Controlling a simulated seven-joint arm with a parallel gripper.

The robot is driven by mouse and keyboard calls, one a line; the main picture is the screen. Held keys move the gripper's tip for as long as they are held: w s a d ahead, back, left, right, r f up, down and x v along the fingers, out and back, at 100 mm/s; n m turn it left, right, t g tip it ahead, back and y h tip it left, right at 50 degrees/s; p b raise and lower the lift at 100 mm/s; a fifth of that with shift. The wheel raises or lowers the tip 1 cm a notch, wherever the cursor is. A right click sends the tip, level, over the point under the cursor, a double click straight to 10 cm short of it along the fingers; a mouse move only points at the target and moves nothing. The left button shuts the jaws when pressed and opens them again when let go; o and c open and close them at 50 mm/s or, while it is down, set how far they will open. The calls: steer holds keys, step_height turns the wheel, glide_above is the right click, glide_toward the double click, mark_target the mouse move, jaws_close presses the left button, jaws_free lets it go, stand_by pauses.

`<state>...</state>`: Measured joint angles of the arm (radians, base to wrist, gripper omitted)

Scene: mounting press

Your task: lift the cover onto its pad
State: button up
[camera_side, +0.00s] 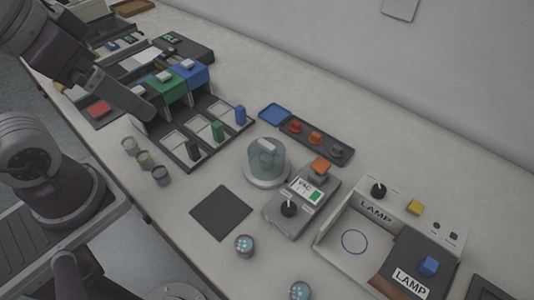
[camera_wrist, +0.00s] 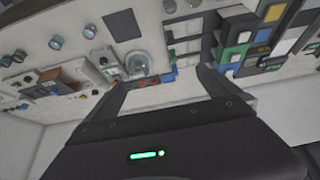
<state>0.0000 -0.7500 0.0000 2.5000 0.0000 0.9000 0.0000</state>
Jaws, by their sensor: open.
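The cover, a clear dome (camera_side: 266,155), stands upright on a round pale base beside the grey VAC unit (camera_side: 301,200). A small pale object shows inside it, too blurred to name. The cover also shows in the wrist view (camera_wrist: 138,63). The pad, a dark square (camera_side: 221,212), lies flat and bare on the bench, left of and nearer than the cover; it also shows in the wrist view (camera_wrist: 122,25). My gripper (camera_wrist: 163,80) is open and empty, its two fingers apart. In the side view it is at the upper left, above the bench and well away from the cover.
A tray with red, orange and grey buttons (camera_side: 315,138) stands just behind the cover. The LAMP box (camera_side: 350,240) is at right. A dark rack (camera_side: 193,140) with coloured blocks is at left. Small jars (camera_side: 160,175) and round-topped pots (camera_side: 243,246) stand near the front edge.

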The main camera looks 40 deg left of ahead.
steer(key=w+d+n+g, duration=0.2)
steer(key=w+d+n, duration=0.1)
steer(key=w+n, duration=0.4)
steer(key=n+g, duration=0.3)
steer(key=n, duration=0.8)
glide_above(267, 144)
steer(key=f, duration=1.4)
steer(key=shift+w+d, duration=0.15)
steer(key=shift+w, duration=0.15)
steer(key=shift+g, duration=0.3)
steer(key=f, duration=0.7)
steer(key=shift+s+a+f, duration=0.2)
steer(key=shift+s+f, duration=0.1)
steer(key=shift+f, duration=0.05)
steer(key=shift+r, duration=0.1)
steer(key=c, duration=1.3)
steer(key=r, duration=0.9)
steer(key=shift+s+r, duration=0.25)
steer(key=shift+s, duration=0.1)
steer(key=shift+c, duration=0.2)
steer(key=s+f+m, duration=0.1)
steer(key=s+m, duration=0.8)
steer(key=s, duration=0.5)
step_height(267, 144, down, 10)
steer(key=shift+s+r, duration=0.15)
steer(key=shift+r, duration=0.05)
